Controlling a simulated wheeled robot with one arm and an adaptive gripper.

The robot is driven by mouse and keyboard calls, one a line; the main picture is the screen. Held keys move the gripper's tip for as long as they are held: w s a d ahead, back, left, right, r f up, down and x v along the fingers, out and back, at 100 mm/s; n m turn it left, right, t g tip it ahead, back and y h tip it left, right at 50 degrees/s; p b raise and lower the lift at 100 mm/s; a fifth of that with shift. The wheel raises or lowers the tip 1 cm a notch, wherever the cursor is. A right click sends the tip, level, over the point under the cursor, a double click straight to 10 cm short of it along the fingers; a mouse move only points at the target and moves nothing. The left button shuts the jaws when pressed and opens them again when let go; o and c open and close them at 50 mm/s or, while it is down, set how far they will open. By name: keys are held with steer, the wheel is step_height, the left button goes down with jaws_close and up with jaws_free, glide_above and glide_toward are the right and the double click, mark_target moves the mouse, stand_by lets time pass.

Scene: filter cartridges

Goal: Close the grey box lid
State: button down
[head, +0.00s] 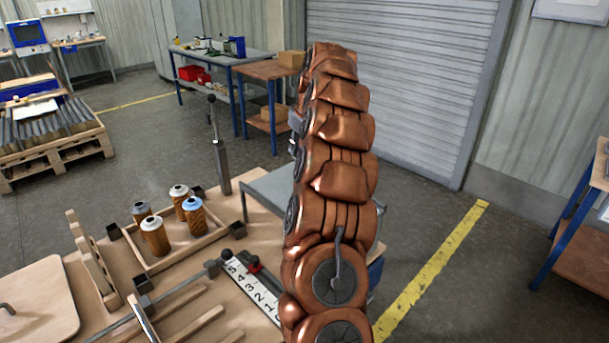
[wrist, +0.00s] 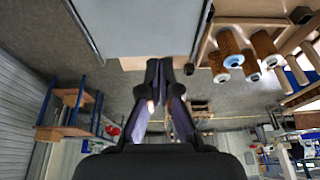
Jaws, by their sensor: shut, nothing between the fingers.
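A flat grey panel (head: 268,188), apparently the grey box lid, shows behind my arm at the right side of the workbench in the head view. My arm hides much of it, and the box body is not clearly seen, so I cannot tell how far the lid is open. In the wrist view the grey panel (wrist: 140,25) fills the top middle. My gripper (wrist: 160,66) is shut and empty, with its fingertips just below the panel's edge in that picture. Whether they touch it is unclear. The head view does not clearly show the gripper.
A wooden tray (head: 176,262) with several filter cartridges (head: 153,237) stands left of the panel. A dark upright post (head: 222,166) rises behind it. A numbered strip (head: 250,287) lies in front. Open floor and a yellow line (head: 432,270) are to the right.

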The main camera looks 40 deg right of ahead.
steer(key=w+d+f+p, duration=0.1)
steer(key=f, duration=0.2)
steer(key=w+d+f+p, duration=0.1)
steer(key=f, duration=0.2)
steer(key=w+d+f+p, duration=0.1)
steer(key=f, duration=0.3)
steer(key=shift+p, duration=0.3)
steer(key=shift+s+a+p, duration=0.1)
steer(key=shift+s+p, duration=0.25)
steer(key=shift+s, duration=0.75)
steer(key=shift+s+f+p, duration=0.3)
steer(key=shift+s+p, duration=0.05)
steer(key=shift+s, duration=0.55)
